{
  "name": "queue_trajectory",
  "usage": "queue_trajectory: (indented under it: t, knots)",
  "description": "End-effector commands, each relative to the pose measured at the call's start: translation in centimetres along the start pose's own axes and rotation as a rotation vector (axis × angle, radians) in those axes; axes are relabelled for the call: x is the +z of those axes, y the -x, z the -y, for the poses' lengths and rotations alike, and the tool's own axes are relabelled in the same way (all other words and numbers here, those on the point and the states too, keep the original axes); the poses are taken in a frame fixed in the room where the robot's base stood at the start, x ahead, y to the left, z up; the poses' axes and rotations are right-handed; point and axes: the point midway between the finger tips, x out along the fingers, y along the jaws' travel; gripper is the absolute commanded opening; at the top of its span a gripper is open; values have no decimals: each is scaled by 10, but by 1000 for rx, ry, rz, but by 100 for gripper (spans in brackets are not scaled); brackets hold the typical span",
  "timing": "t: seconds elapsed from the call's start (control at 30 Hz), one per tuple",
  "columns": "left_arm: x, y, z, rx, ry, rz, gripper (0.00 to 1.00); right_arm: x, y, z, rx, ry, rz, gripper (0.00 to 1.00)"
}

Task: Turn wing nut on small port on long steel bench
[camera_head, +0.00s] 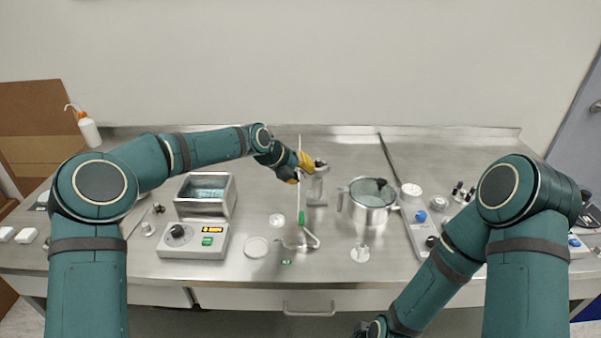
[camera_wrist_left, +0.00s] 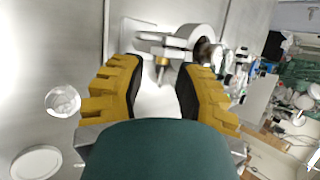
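The long steel bench (camera_head: 330,270) runs across the head view. A small metal port (camera_head: 317,188) stands upright near the bench's middle, just right of my left gripper (camera_head: 305,164). In the left wrist view, my left gripper (camera_wrist_left: 163,80) has its yellow fingers spread apart. Metal port parts (camera_wrist_left: 192,38) lie just beyond the fingertips, with a small brass-coloured piece (camera_wrist_left: 162,62) between and ahead of them. I cannot tell for sure whether this piece belongs to the wing nut. No finger visibly touches it. My right arm reaches down past the lower edge, and its gripper is out of sight.
A steel pot (camera_head: 370,213) stands right of the port. A thin stand with a green part (camera_head: 301,217) is close in front. A heated bath (camera_head: 205,193) and control box (camera_head: 195,240) are at left. A wash bottle (camera_head: 89,130) stands at the back left.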

Motion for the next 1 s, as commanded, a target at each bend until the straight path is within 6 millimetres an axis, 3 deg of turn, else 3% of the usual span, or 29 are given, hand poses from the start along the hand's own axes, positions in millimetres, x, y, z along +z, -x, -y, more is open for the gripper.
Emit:
queue_trajectory:
  t: [0.07,0.13,0.17,1.0]
  knots:
    - [0,0,0,0,0,0,28,0,0,0,0,0,0,47]
    - [0,0,0,0,0,0,4,0,0,0,0,0,0,47]
    - [0,0,0,0,0,0,0,0,0,0,0,0,0,47]
    - [-5,-5,-3,-60,28,-11,0,-1,-12,-4,0,1,-5,47]
